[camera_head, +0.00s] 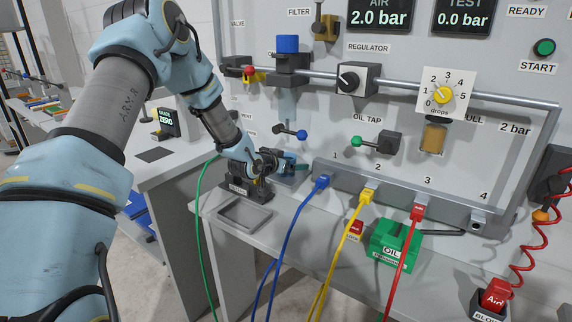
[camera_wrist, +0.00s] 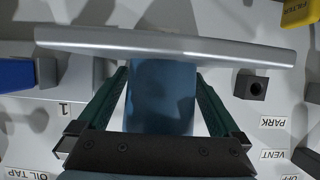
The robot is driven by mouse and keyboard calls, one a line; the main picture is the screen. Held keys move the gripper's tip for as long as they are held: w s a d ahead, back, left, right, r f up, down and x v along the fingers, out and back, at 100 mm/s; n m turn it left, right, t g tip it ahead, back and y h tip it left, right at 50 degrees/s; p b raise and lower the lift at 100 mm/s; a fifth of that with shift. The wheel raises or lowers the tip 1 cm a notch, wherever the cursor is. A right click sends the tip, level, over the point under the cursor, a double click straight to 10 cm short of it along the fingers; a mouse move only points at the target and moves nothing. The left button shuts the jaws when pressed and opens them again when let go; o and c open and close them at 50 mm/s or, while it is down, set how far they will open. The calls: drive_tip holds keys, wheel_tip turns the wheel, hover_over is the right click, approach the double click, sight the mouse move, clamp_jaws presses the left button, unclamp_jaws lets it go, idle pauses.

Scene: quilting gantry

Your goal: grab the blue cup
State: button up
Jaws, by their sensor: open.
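A dull blue, straight-sided body, which looks like the blue cup (camera_wrist: 160,92), stands between the two dark green fingers of my gripper (camera_wrist: 161,88) in the wrist view. The fingers are open, one on each side of it, with their tips close to its sides. Whether they touch it I cannot tell. In the head view my gripper (camera_head: 285,168) is low in front of the panel, left of port 1. There the cup is mostly hidden by the gripper and hard to make out.
A silver bar (camera_wrist: 230,50) crosses beyond the cup in the wrist view. Right of my gripper, blue (camera_head: 322,182), yellow (camera_head: 369,190) and red (camera_head: 419,210) plugs sit in the manifold, their hoses hanging down. An empty grey tray (camera_head: 243,213) and a green oil box (camera_head: 393,242) are on the bench.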

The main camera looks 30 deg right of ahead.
drive_tip(key=shift+c, duration=0.2)
drive_tip(key=c, duration=1.4)
